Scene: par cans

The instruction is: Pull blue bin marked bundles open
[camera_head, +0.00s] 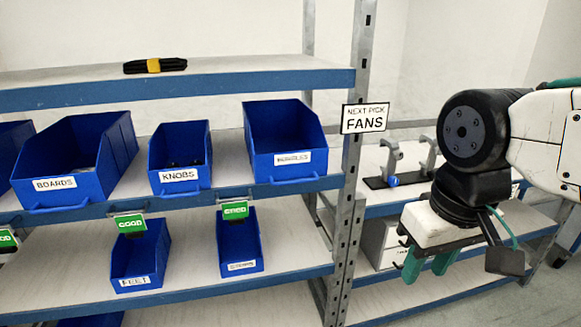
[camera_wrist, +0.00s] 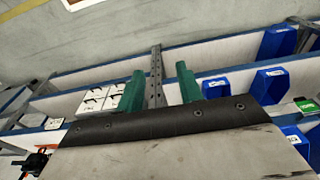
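The blue bin with a label that seems to read BUNDLES (camera_head: 290,133) sits on the middle shelf, at its right end near the post. It has a blue handle bar low on its front, under the label. My gripper (camera_head: 428,263) is right of that bin, beyond the post, lower and well apart from it. In the wrist view my gripper (camera_wrist: 160,86) shows two green fingers spread with nothing between them. Several blue bins show right of the fingers in that view, but I cannot tell which is the bundles bin.
Blue bins marked KNOBS (camera_head: 180,155) and BOARDS (camera_head: 75,160) stand left on the same shelf. Smaller bins, FEET (camera_head: 140,255) and another (camera_head: 238,240), sit below. A metal post (camera_head: 353,160) with a FANS sign (camera_head: 365,118) stands between my gripper and the bundles bin.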

